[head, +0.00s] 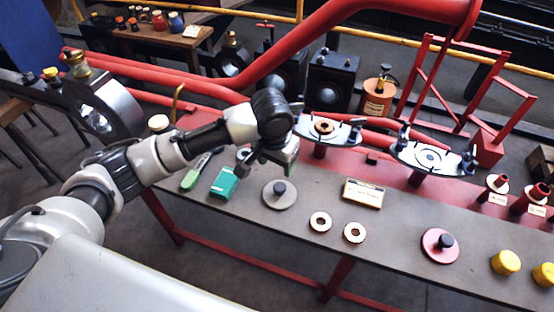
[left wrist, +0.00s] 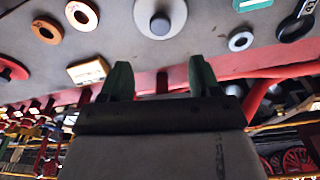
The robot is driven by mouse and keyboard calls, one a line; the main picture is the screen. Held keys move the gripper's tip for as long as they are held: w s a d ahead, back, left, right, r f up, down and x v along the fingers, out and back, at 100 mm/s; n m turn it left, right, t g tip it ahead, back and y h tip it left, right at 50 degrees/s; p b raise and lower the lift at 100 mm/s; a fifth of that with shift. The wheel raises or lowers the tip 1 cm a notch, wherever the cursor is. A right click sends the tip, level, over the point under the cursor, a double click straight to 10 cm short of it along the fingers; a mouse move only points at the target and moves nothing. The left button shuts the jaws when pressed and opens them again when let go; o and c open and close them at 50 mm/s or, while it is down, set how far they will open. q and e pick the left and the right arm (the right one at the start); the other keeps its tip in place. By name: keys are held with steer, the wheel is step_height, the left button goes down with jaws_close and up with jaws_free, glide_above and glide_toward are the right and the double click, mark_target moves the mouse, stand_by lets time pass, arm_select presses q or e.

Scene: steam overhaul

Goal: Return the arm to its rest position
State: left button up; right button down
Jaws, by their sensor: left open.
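My left arm (head: 190,145) reaches in from the left over the bench, and its gripper (head: 272,165) hangs above the back part of the bench top. In the left wrist view the two dark green fingers (left wrist: 160,78) stand apart, with nothing between them. A grey disc with a dark knob (head: 280,194) lies on the bench just below the gripper; it also shows in the left wrist view (left wrist: 160,20), beyond the fingertips. My right gripper is in neither view.
The bench (head: 385,225) holds a green box (head: 224,182), two pale rings (head: 320,222), a labelled block (head: 363,193), a red knobbed disc (head: 440,246) and yellow caps (head: 505,262). Two fixtures (head: 430,156) stand at its back edge. Red pipes (head: 330,45) run behind.

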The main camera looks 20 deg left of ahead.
arm_select(q)
steer(key=s+d+f+m+t+h, duration=0.1)
steer(key=s+d+f+h, duration=0.15)
steer(key=s, duration=0.35)
steer(key=s+d+f+m+h, duration=0.1)
steer(key=s+d+f, duration=0.2)
steer(key=s, duration=0.3)
steer(key=s+a+f+n+t+y, duration=0.1)
steer(key=s+a+f+n+y, duration=0.25)
steer(key=s+a, duration=0.85)
steer(key=s+f+m+g, duration=0.1)
steer(key=s+f, duration=0.1)
steer(key=f, duration=1.2)
steer(key=s+f, duration=0.2)
steer(key=f, duration=1.3)
steer(key=s+a+r+g+p, duration=0.1)
steer(key=s+r+p, duration=0.2)
steer(key=s+p, duration=1)
steer(key=shift+s+a+p, duration=0.35)
steer(key=shift+a+p, duration=0.05)
steer(key=shift+p, duration=0.55)
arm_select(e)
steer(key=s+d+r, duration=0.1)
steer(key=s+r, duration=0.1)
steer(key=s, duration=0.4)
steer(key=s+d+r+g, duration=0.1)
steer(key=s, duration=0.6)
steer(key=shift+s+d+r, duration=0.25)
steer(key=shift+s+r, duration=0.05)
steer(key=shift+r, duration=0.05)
